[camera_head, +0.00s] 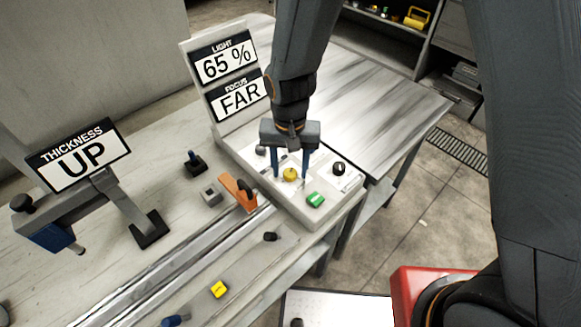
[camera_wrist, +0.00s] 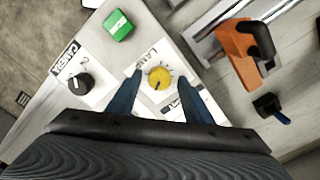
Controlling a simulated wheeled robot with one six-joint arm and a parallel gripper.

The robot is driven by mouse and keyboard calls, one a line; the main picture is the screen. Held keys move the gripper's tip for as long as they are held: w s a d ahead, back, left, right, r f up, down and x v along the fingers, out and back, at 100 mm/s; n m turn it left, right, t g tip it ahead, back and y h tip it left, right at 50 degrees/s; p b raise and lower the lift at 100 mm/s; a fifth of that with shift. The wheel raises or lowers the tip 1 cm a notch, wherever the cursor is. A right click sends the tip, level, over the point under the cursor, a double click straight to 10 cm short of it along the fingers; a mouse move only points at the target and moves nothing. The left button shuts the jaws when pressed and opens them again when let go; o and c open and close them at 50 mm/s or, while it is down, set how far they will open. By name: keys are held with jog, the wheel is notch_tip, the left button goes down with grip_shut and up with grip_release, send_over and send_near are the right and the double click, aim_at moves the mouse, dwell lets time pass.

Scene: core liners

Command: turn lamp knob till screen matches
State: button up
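The yellow lamp knob (camera_head: 290,174) sits on a pale control panel (camera_head: 261,186). In the wrist view the yellow knob (camera_wrist: 159,79) shows a dark pointer mark, with a partly hidden "LAMP" label beside it. My gripper (camera_head: 291,173) points down over the panel with one blue finger on each side of the knob. In the wrist view my gripper (camera_wrist: 160,76) is open, with gaps visible between fingers and knob. The light screen (camera_head: 225,62) reads "LIGHT 65 %". The focus screen (camera_head: 237,97) below it reads "FOCUS FAR". No target value is visible.
A green button (camera_head: 315,199) and a black knob (camera_head: 338,168) sit close to the yellow knob. An orange clamp-like part (camera_head: 238,192) stands left of the panel. A "THICKNESS UP" sign (camera_head: 80,155) stands farther left. The tabletop (camera_head: 375,105) behind is clear.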

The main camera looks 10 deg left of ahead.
aim_at(290, 172)
jog(key=shift+r+b, duration=0.9)
jog(key=shift+r, duration=2.95)
jog(key=s+d+b, duration=0.1)
jog(key=d, duration=1.1)
jog(key=s+d+r+t+b, duration=0.1)
jog(key=d, duration=1.1)
jog(key=shift+s+d+r, duration=0.3)
jog(key=shift+s+d, duration=0.1)
